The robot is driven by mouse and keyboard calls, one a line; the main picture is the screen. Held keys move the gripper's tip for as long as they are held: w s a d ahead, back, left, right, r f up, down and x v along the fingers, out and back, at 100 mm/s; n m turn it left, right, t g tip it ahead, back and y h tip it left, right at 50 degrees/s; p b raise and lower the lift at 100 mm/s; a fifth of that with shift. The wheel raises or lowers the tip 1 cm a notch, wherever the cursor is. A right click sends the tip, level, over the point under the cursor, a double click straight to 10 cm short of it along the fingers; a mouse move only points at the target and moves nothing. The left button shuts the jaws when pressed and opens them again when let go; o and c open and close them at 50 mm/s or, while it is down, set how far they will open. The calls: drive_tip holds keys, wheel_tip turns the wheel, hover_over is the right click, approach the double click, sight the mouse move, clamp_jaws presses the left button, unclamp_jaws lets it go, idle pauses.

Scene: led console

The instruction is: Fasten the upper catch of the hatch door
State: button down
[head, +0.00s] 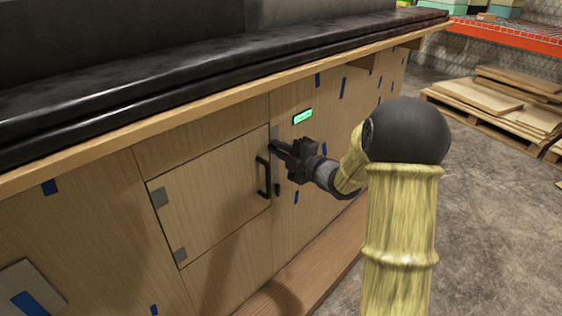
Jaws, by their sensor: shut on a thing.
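The hatch door (215,205) is a light wood panel in the wooden console front, and it looks flush with its frame. A black bar handle (263,177) stands on its right side. My gripper (276,148) reaches in from the right, with its fingertips at the door's upper right edge. It is shut on what appears to be the upper catch, which the fingers mostly hide, so I cannot tell its position. A small dark lower catch (277,190) shows beside the door's right edge, below my gripper.
Grey hinges (159,198) sit on the door's left edge. A lit green display (303,116) is on the panel above my gripper. A black padded ledge (200,75) overhangs the front. Stacked boards on pallets (510,100) stand at right, with clear floor before them.

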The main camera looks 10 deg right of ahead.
drive_tip(key=shift+f+n+b, duration=0.25)
drive_tip(key=shift+n+b, duration=0.95)
drive_tip(key=shift+b, duration=0.15)
drive_tip(key=c, duration=1.5)
unclamp_jaws()
drive_tip(key=shift+o, duration=0.2)
drive_tip(key=shift+s+r, duration=0.1)
drive_tip(key=p+v, duration=0.4)
drive_tip(key=v, duration=1.3)
drive_tip(key=shift+d, duration=0.1)
